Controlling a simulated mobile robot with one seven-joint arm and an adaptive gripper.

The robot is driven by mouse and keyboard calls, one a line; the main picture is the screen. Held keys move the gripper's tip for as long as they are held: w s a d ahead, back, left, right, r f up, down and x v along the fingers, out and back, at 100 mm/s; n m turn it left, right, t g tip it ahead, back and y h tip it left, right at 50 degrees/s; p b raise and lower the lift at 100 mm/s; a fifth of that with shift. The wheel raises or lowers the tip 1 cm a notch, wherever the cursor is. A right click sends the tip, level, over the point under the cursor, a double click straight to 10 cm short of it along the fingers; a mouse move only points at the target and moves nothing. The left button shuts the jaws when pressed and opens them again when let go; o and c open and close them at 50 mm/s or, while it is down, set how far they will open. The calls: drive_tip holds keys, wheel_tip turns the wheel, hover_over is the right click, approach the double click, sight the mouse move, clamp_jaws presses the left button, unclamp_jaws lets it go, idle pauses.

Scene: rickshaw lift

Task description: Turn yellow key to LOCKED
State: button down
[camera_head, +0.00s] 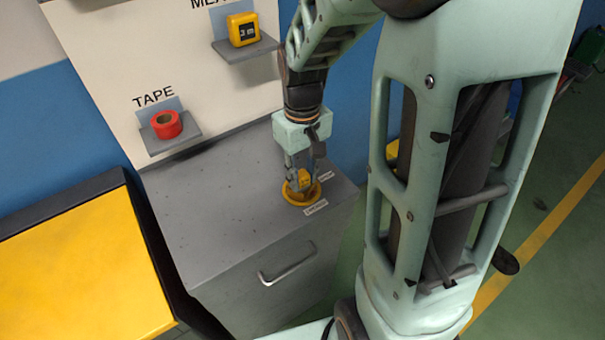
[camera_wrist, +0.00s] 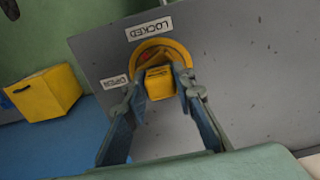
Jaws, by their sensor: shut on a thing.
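The yellow key (camera_head: 304,178) stands upright in a round yellow ring (camera_head: 298,198) on the grey cabinet top. My gripper (camera_head: 301,182) points down and is shut on the key. In the wrist view the key (camera_wrist: 159,84) sits between the two fingers of my gripper (camera_wrist: 160,79). A label reading LOCKED (camera_wrist: 149,28), upside down, lies beyond the ring (camera_wrist: 163,44). A second, smaller label (camera_wrist: 115,83) lies left of the ring; its text is hard to read. A red patch (camera_wrist: 148,56) shows inside the ring. The key's exact angle is partly hidden by the fingers.
The grey cabinet (camera_head: 215,190) has a handle (camera_head: 288,264) on its front. Red tape (camera_head: 166,124) and a yellow tape measure (camera_head: 242,30) rest on wall shelves behind. A yellow-topped unit (camera_head: 75,265) stands at left. The cabinet top left of the key is clear.

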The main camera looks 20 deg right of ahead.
drive_tip(key=m, duration=0.3)
drive_tip(key=shift+m, duration=0.3)
idle(0.4)
drive_tip(key=shift+a+m, duration=0.1)
drive_tip(key=shift+m, duration=0.6)
drive_tip(key=c, duration=1.5)
unclamp_jaws()
drive_tip(key=shift+c, duration=0.2)
